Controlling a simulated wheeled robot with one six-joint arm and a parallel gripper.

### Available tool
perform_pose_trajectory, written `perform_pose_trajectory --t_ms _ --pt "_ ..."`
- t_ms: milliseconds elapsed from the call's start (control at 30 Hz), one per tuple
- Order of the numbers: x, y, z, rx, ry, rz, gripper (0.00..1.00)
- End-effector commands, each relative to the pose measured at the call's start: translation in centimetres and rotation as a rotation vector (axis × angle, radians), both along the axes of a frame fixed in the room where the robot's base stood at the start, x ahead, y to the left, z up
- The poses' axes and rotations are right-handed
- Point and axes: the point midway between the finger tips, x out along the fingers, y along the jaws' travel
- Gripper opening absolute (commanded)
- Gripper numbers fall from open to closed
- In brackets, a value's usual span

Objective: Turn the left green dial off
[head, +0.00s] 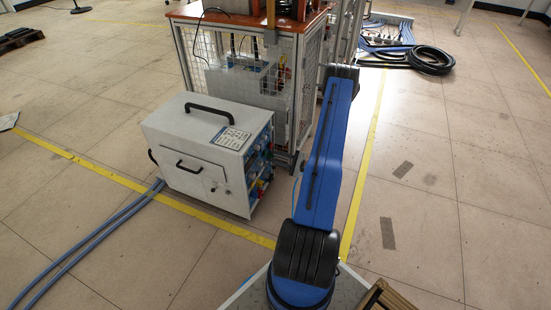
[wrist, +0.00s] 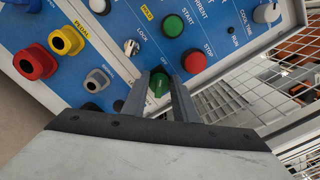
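The induction heater (head: 195,150) is a white box; its blue control panel faces right and is seen at a steep angle in the head view. In the wrist view the blue panel (wrist: 105,60) fills the upper part. A green dial (wrist: 159,84) sits low on it, close to an "OFF" label. My gripper (wrist: 160,82) has its two dark fingers apart, one on each side of this dial. I cannot tell if they touch it. A round green button (wrist: 172,26) by "START" is above. In the head view my gripper is hidden behind the arm.
A red button (wrist: 194,62) by "STOP" is right of the dial. Yellow (wrist: 65,40) and red (wrist: 34,63) sockets are at left. A wire-mesh cage (wrist: 250,95) stands close on the right; in the head view it is a caged cart (head: 220,65) behind the heater.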

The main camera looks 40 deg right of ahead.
Motion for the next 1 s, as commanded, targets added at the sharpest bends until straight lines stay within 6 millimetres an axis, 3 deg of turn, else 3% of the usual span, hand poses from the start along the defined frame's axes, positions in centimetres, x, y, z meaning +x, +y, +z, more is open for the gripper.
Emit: perform_pose_trajectory --t_ms 100,533,1000 --pt "-0.1 0.0 -0.1 0.001 0.001 -0.001 0.45" --pt "-1.0 -0.5 0.0 0.001 0.0 -0.003 0.45" --pt "-8.7 -3.7 -0.1 0.001 0.001 -0.004 0.45"
